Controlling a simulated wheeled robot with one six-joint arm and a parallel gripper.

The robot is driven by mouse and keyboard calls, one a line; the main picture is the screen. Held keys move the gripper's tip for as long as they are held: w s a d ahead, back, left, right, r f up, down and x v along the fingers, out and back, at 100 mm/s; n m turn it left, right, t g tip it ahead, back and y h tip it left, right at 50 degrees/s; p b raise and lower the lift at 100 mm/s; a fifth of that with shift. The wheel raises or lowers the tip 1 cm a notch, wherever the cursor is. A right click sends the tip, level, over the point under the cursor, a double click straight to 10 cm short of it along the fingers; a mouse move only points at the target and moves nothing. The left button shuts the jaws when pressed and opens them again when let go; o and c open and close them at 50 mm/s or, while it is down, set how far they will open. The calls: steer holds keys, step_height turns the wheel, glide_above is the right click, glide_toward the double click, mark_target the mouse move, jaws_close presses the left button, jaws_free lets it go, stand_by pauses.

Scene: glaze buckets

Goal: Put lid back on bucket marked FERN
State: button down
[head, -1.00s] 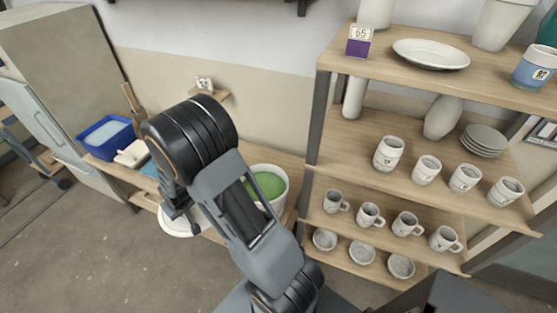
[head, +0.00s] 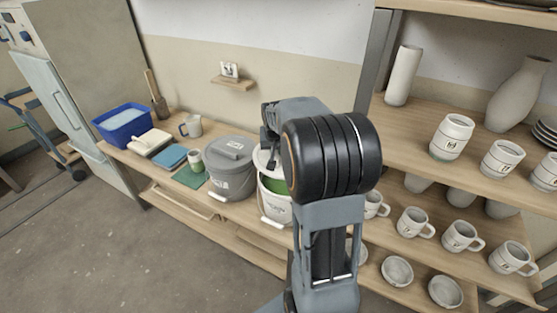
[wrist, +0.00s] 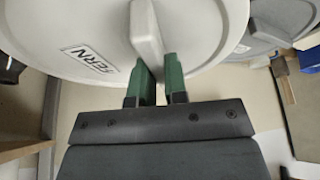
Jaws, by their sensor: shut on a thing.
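My gripper (wrist: 158,72) is shut on the raised grip bar of a white lid (wrist: 200,25) with a FERN label. In the head view the gripper is mostly hidden behind my arm, and a small part of the lid (head: 262,160) shows beside it. The white bucket (head: 275,208) is open and upright on the bench, with green glaze (head: 276,187) visible inside. The lid is above the bucket's back part, apart from the front rim. The arm hides the bucket's right side, and its label is too small to read.
A grey bucket (head: 231,182) with its lid on stands close at the left. Further left are a cup (head: 195,160), a mug (head: 191,126), cloths and a blue tub (head: 122,128). A shelf (head: 400,120) of pottery stands close at the right.

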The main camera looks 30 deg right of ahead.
steer(key=shift+s+d, duration=0.15)
steer(key=shift+d, duration=0.25)
steer(key=shift+f, duration=0.15)
steer(key=shift+f+b, duration=2.4)
steer(key=shift+f, duration=0.55)
steer(key=shift+s+f+b, duration=0.1)
steer(key=shift+f+b, duration=0.65)
steer(key=shift+f, duration=0.05)
stand_by(0.5)
steer(key=c, duration=0.6)
jaws_free()
steer(key=shift+r, duration=0.1)
